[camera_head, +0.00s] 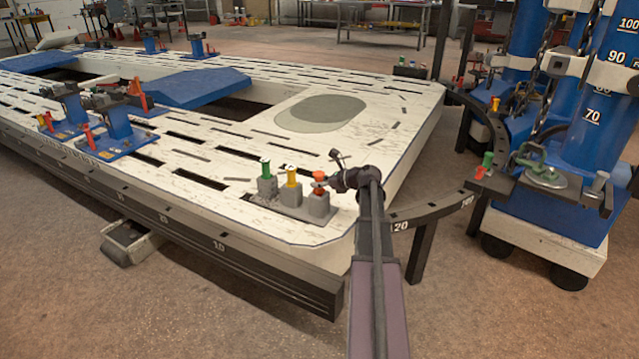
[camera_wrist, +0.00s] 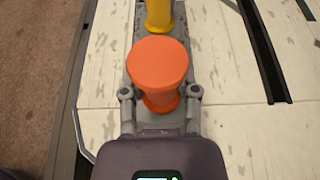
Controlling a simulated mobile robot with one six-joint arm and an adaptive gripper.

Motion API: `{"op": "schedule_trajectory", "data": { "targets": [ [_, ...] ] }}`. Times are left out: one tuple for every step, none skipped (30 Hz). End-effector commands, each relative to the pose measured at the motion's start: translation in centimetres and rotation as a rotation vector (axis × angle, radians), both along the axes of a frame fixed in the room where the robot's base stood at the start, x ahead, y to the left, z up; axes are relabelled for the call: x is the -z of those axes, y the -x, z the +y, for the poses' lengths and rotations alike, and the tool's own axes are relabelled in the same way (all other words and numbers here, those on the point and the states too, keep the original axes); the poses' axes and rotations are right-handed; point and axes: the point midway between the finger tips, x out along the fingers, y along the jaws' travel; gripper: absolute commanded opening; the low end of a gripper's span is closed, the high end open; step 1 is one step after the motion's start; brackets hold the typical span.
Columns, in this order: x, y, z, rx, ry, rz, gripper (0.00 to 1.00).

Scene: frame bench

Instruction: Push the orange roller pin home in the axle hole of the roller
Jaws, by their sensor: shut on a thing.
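The orange roller pin (camera_head: 319,175) is upright at the right-hand grey block of a small rack (camera_head: 290,210) on the white bench. It also shows in the wrist view (camera_wrist: 158,62), with its round head and narrower neck. My gripper (camera_head: 327,183) is shut on the pin, with a finger on each side below the head (camera_wrist: 160,93). The pin's lower end is hidden, so I cannot tell whether it is still seated in the block. I cannot make out the roller or its axle hole for certain in either view.
A yellow pin (camera_head: 291,177) and a green pin (camera_head: 265,168) stand beside it in the rack. A blue tower (camera_head: 585,130) with a curved dark rail (camera_head: 435,208) stands at the right. Blue clamps (camera_head: 118,122) sit on the bench's left. The bench top behind the rack is mostly clear.

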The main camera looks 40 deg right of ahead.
Motion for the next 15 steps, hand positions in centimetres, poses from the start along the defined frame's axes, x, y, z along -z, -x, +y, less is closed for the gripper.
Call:
{"op": "schedule_trajectory", "data": {
  "targets": [
    [-0.7, 0.0, 0.0, 0.0, 0.0, -0.001, 0.0],
    [-0.9, 0.0, 0.0, 0.0, 0.0, -0.001, 0.0],
    [-1.2, 0.0, 0.0, 0.0, 0.0, -0.001, 0.0],
    [-1.5, 0.0, 0.0, 0.0, -0.001, -0.001, 0.0],
    [-1.7, 0.0, 0.0, 0.0, -0.001, -0.001, 0.0],
    [-2.1, 0.0, 0.0, 0.0, -0.001, -0.001, 0.0],
    [-2.4, 0.0, 0.0, 0.0, -0.001, -0.001, 0.0],
    [-2.7, 0.0, 0.0, 0.0, -0.001, -0.001, 0.0],
    [-3.2, 0.0, 0.0, 0.0, -0.001, -0.001, 0.0],
    [-3.5, 0.0, 0.0, 0.0, -0.001, -0.001, 0.0],
    [-3.8, 0.0, 0.0, 0.0, -0.001, -0.001, 0.0],
    [-4.3, 0.0, 0.0, 0.0, -0.001, -0.001, 0.0],
    [-4.6, 0.0, 0.0, 0.0, -0.001, -0.001, 0.0],
    [-4.9, 0.0, 0.0, 0.0, -0.001, -0.001, 0.0],
    [-5.4, 0.0, 0.0, 0.0, -0.001, -0.001, 0.0]
  ]
}}
